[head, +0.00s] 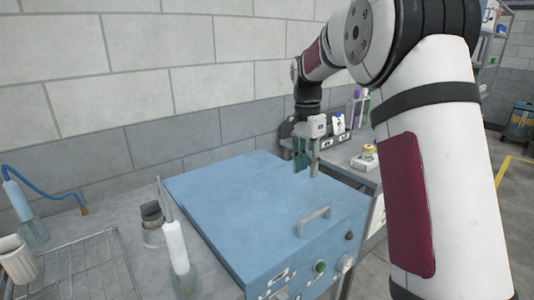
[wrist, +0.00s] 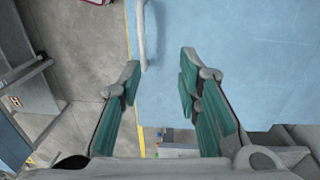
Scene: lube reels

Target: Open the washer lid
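The blue washer (head: 240,215) stands in the middle of the head view, with its flat lid (head: 250,190) down. A pale bar handle (head: 313,221) sits on the lid near its front edge. My gripper (head: 306,170) points down above the lid, behind the handle in the head view. In the wrist view my gripper (wrist: 161,75) has its two green-padded fingers spread apart with nothing between them. The handle (wrist: 143,35) shows there beyond the left fingertip, apart from it, and the blue lid (wrist: 235,60) fills the right side.
Knobs and a green button (head: 320,266) are on the washer's front. To its left are a spray bottle (head: 175,245), a dark-capped jar (head: 152,224) and a wire rack (head: 85,265). A grey bench (head: 350,158) with small items stands behind right. Open floor (wrist: 85,55) lies in front.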

